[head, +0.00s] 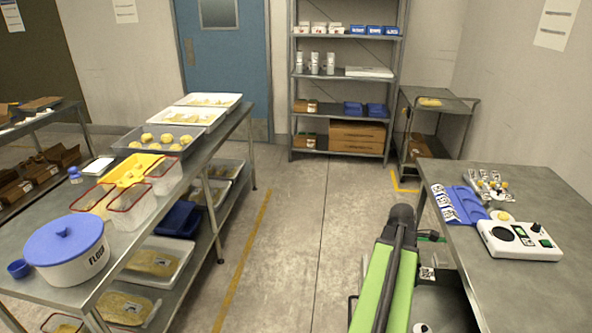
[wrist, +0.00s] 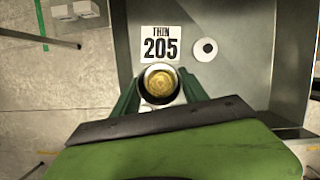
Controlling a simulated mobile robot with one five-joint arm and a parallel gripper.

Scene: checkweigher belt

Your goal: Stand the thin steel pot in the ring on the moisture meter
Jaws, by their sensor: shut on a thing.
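The thin steel pot (wrist: 146,92) is a small round pot with a pale rim and yellow contents. It sits between the green fingers of my gripper (wrist: 160,79), which are shut on it. Just beyond it in the wrist view is a white label (wrist: 161,45) reading THIN 205. I cannot tell whether the pot is lifted clear of the grey surface. The moisture meter (head: 545,252) appears to be the white box with a dark round ring, a green display and a black knob, on the right-hand table in the head view. My gripper is low and left of that table; the pot is hidden there.
A white disc with a dark centre (wrist: 206,49) lies right of the label. On the right-hand table (head: 550,205), a blue tray (head: 463,203) and small items stand behind the meter. A long table (head: 190,165) with dough trays is at left; the floor between is clear.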

